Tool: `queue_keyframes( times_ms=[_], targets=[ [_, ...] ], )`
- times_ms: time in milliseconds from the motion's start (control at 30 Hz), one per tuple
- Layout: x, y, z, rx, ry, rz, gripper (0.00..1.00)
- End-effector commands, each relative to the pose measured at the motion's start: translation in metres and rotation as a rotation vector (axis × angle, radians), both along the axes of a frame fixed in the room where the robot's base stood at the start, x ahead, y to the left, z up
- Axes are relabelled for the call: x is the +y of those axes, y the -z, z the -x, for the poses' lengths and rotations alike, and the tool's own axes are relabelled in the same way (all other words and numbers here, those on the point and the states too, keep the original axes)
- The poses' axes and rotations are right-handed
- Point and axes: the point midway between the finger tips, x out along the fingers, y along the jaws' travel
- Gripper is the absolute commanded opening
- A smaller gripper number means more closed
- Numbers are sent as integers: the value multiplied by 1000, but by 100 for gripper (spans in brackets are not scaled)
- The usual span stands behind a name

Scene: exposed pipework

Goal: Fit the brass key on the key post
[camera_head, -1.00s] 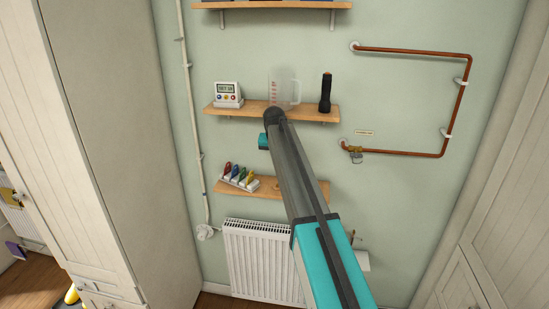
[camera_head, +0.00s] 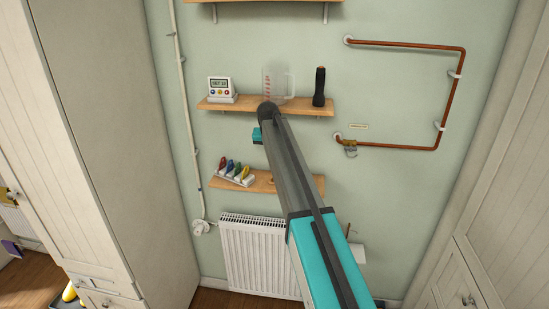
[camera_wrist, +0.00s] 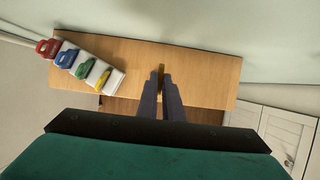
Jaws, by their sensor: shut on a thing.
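My gripper's fingers (camera_wrist: 162,90) are shut on a small brass-coloured piece, seen in the wrist view as the brass key (camera_wrist: 161,69). Only its narrow end shows between the fingertips; the fingers hide the rest. The key is in front of or over a wooden shelf, and I cannot tell the gap. In the head view my arm hides the fingers and the key. A brass fitting (camera_head: 350,143) with a grey part below it sits at the lower left end of the copper pipe. I cannot make out for sure which part is the key post.
The lower shelf (camera_head: 285,187) carries a white rack (camera_wrist: 69,64) with red, blue, green and yellow pieces. The upper shelf (camera_head: 215,107) holds a timer (camera_head: 221,88), a clear jug (camera_head: 277,82) and a black torch (camera_head: 319,87). A radiator (camera_head: 255,257) is below; cabinets flank both sides.

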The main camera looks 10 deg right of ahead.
Motion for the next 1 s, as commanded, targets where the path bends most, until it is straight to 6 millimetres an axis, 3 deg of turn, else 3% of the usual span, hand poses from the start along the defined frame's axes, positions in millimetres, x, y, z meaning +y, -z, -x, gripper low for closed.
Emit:
queue_keyframes(
  times_ms=[1000],
  targets=[
    [4,38,2,4,-1,-3,0]
  ],
)
